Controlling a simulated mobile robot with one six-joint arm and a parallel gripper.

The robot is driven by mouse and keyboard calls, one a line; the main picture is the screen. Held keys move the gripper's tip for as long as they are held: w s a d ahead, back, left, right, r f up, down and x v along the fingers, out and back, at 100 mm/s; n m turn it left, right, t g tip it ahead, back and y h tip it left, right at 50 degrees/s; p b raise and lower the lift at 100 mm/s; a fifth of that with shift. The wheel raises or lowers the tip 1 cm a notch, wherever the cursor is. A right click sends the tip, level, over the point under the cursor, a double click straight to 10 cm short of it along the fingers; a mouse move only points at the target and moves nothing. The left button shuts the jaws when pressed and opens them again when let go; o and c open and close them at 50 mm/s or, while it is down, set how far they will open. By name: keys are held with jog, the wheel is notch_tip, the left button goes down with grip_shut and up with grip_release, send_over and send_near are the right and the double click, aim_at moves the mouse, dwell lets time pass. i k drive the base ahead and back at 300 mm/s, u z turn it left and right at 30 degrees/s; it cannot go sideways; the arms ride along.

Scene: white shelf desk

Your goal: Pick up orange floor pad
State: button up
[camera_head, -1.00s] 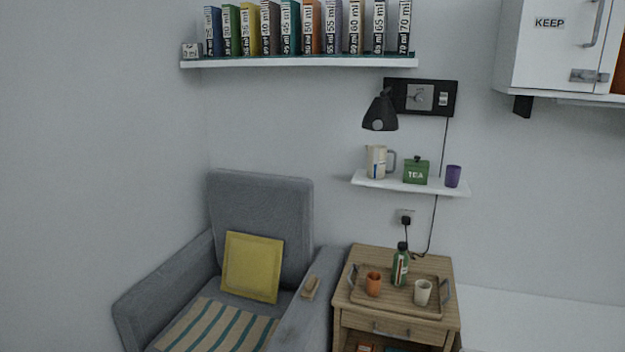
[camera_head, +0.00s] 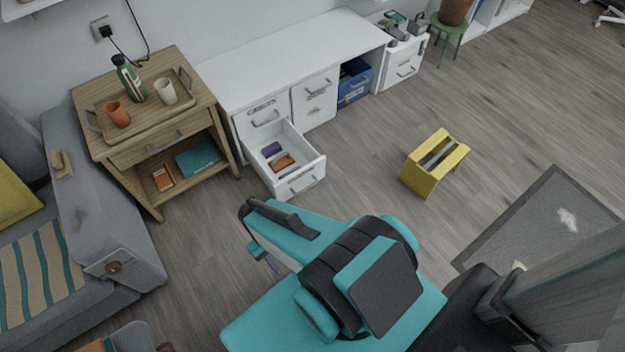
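I cannot make out any thing that is clearly the orange floor pad. A small orange item (camera_head: 282,163) lies in the open white drawer (camera_head: 309,176), beside a purple one. An orange patch (camera_head: 94,346) shows at the bottom left edge on a grey seat, mostly cut off. An orange box-like item (camera_head: 162,177) lies on the wooden side table's lower shelf. My teal and black arm fills the lower middle. My gripper's fingers cannot be seen.
The wooden side table (camera_head: 150,137) carries a tray with a bottle and cups. A grey armchair (camera_head: 110,220) stands left. A yellow step stool (camera_head: 433,163) stands on the wooden floor, and a grey mat (camera_head: 540,225) lies at right. Floor between the drawers and stool is clear.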

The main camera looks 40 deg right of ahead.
aim_at(284, 160)
jog(key=z, duration=4.15)
jog(key=i, duration=0.05)
jog(key=u, duration=3.15)
